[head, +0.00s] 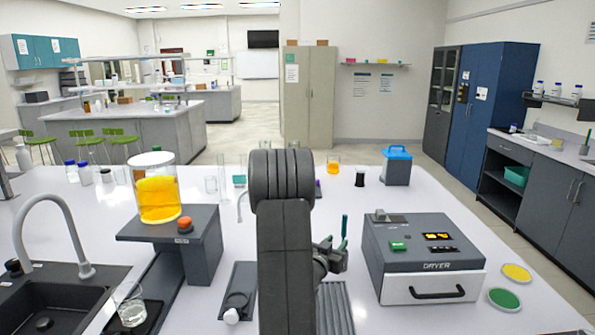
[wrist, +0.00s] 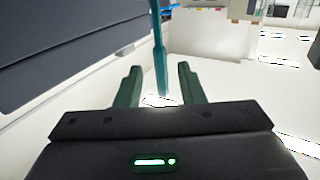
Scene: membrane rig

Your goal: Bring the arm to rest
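My arm (head: 285,240) rises in the middle of the head view and hides part of the bench behind it. My gripper (head: 332,252) shows just right of the arm, left of the dryer, above the bench. In the wrist view my gripper (wrist: 160,88) has its two dark green fingers apart. A thin teal rod (wrist: 159,50) shows between the fingers, with a visible gap on each side. A teal upright piece (head: 344,228) beside the gripper in the head view may be the same rod; I cannot tell what supports it.
The dryer (head: 421,265) stands right of the arm, with green (head: 504,299) and yellow (head: 516,272) discs beside it. A grey stand (head: 195,240) bears a jar of orange liquid (head: 158,195) at left, near the sink (head: 45,300). A blue-lidded box (head: 397,167) stands behind.

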